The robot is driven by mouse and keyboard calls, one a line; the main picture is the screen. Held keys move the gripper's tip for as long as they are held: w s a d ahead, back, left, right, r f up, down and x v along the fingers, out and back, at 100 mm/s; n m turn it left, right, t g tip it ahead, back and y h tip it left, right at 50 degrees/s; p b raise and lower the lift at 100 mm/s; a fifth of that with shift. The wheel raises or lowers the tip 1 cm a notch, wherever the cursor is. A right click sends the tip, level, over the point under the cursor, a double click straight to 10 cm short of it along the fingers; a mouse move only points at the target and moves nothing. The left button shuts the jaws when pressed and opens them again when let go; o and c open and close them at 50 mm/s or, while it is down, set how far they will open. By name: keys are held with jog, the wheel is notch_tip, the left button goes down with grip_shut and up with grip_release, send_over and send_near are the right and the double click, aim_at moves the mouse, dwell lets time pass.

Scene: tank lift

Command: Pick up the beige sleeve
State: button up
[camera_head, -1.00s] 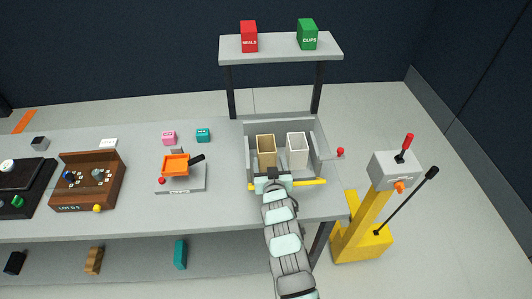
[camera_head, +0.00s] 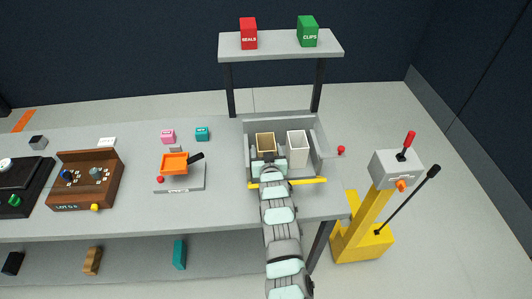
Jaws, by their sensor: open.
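The beige sleeve (camera_head: 265,143), a tan open-topped box, stands upright in the left part of the grey tank (camera_head: 327,147). My gripper (camera_head: 268,160) is open at the near side of the sleeve and hides its lower front. Whether the fingers touch the sleeve or lie to either side of it, I cannot tell. A cream-white sleeve (camera_head: 298,149) stands upright just to the right of the beige one.
A yellow bar (camera_head: 308,182) runs along the tank's near edge, under my arm. A red knob (camera_head: 341,149) sticks out at the tank's right. A shelf (camera_head: 280,48) with red and green boxes stands behind. A yellow lever stand (camera_head: 365,232) is on the right.

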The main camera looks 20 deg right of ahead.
jog(key=shift+c, duration=0.6)
jog(key=c, duration=1)
jog(key=shift+r, duration=0.1)
